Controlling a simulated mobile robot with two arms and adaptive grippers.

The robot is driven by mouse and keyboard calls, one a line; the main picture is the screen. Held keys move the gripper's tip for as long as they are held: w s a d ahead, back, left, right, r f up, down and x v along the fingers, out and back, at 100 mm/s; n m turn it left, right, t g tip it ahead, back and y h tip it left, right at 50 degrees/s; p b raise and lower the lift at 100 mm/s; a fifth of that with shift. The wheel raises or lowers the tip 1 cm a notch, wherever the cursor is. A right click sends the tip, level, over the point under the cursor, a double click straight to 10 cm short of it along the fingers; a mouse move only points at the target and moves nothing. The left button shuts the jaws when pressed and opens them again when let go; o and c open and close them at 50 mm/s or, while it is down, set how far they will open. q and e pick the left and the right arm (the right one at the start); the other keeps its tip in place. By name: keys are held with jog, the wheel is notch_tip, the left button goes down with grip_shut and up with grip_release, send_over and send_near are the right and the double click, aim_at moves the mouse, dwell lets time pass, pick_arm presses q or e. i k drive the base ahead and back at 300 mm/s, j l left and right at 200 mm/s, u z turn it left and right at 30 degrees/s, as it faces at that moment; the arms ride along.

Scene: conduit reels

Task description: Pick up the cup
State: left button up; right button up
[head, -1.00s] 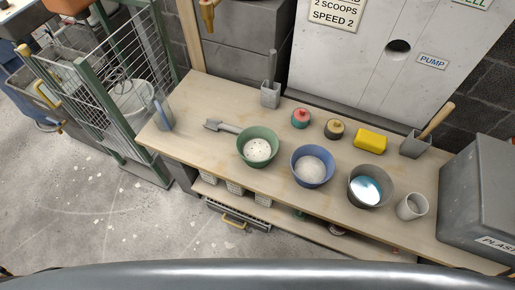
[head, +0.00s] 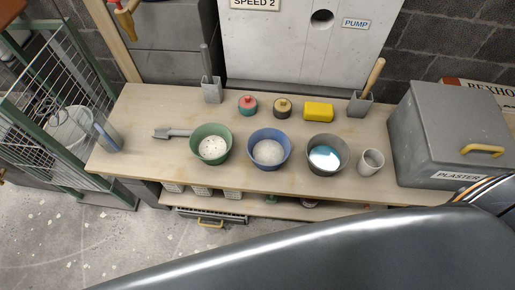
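The cup (head: 370,162) is a small light-grey cylinder with an open top. It stands on the wooden bench (head: 150,105) near its front edge. It is just right of a grey bowl (head: 327,170) holding shiny bluish liquid, with a narrow gap between them. No gripper shows in the head view. A large dark-grey smooth surface fills the bottom right, in front of the bench, and hides the floor there.
A grey box marked PLASTER (head: 440,125) stands right of the cup. Left along the bench are a blue bowl (head: 270,164), a green bowl (head: 213,159) and a scoop (head: 172,133). Behind are a yellow sponge (head: 318,112), two small round pots and holders.

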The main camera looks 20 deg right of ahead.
aim_at(372, 160)
jog(key=z, duration=1.3)
